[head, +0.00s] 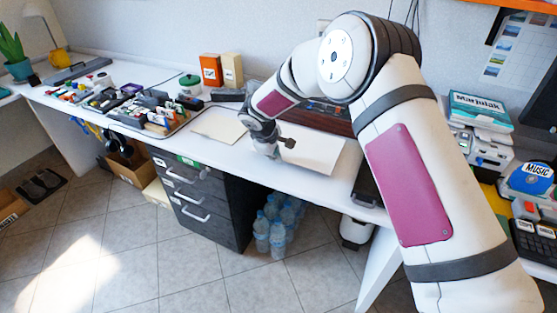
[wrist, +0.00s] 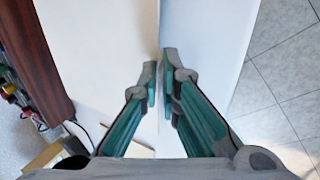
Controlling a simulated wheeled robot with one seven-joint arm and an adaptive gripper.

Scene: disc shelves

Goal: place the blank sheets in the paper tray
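White blank sheets (head: 318,152) lie on the white desk at the middle of the head view. In the wrist view the sheets (wrist: 105,60) fill the left centre, with a straight edge running past my fingertips. My gripper (head: 277,150) is low at the left part of these sheets. In the wrist view my gripper (wrist: 160,80) has its fingertips close together at the sheet edge, one on each side of it. I cannot tell whether they touch or pinch anything. Another pale flat sheet (head: 219,125) lies further left. I cannot make out which thing is the paper tray.
A dark brown wooden device (head: 322,118) stands behind the sheets and shows in the wrist view (wrist: 38,60). A tray of small items (head: 165,128) and orange and beige boxes (head: 211,70) are to the left. The desk's front edge drops to tiled floor (wrist: 285,60); drawers (head: 200,195) stand below.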

